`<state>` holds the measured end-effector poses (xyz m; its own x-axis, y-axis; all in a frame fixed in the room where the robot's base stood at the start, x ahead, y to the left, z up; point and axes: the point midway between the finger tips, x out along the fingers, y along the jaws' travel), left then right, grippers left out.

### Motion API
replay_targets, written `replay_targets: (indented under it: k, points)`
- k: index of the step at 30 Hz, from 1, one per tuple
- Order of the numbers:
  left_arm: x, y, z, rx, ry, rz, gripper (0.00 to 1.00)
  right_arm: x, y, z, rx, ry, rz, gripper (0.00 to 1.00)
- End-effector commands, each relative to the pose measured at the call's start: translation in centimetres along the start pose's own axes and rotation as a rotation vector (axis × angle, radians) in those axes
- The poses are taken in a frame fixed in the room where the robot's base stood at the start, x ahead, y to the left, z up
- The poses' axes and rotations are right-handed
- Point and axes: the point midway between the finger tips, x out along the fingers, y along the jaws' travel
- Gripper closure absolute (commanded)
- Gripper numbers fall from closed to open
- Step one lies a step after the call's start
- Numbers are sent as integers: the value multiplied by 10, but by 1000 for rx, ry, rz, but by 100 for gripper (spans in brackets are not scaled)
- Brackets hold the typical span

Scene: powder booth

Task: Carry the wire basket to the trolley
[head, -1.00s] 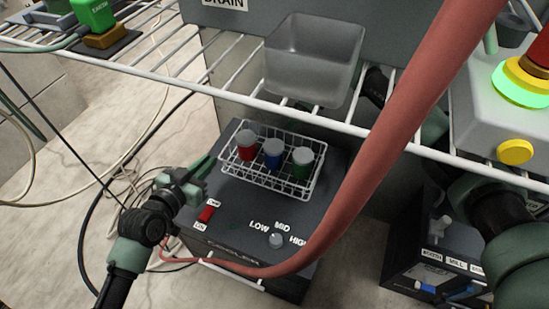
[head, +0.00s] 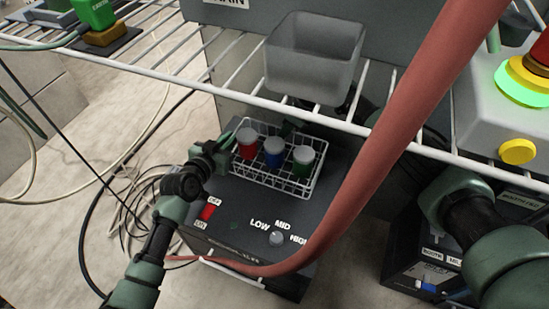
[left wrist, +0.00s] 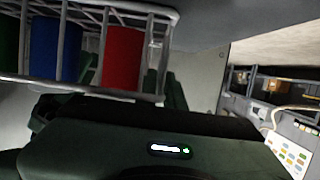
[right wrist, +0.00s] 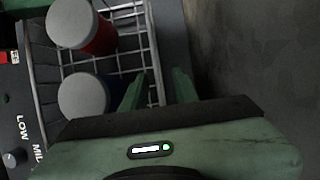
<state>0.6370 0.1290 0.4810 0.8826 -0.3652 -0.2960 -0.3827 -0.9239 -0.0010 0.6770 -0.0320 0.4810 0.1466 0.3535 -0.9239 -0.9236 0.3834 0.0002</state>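The wire basket (head: 262,181) sits on the dark cooler box and holds a red jar (head: 247,146), a blue jar (head: 274,156) and a green jar (head: 303,166). My left gripper (head: 228,145) is at the basket's left end; in the left wrist view its fingers (left wrist: 132,85) look apart, close to the basket wall. My right gripper (head: 290,127) shows as a small green part behind the basket's back side. In the right wrist view its fingers (right wrist: 155,90) are apart near the basket's rim. Contact is not clear. I cannot make out the trolley.
A white wire shelf (head: 195,92) with a grey bin (head: 314,60) passes above and behind the basket. A thick red hose (head: 400,130) crosses in front on the right. The cooler (head: 245,222) has a knob and red switch. Loose cables (head: 130,205) lie on the floor at left.

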Motion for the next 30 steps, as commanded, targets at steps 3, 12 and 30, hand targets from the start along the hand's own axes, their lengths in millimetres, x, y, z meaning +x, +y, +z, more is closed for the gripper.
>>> replay_targets:
  k: [3, 12, 30]
  points:
    - [0, 0, 0, 0, 0, 0, 91, 0, 0, 0, 0, 0, 0, 71]
    - [0, 0, 0, -1, 0, 0, 100, 0, 0, 0, 0, 0, 0, 100]
    - [0, 0, 0, -1, -1, 0, 100, 0, 0, 0, 0, 0, -1, 100]
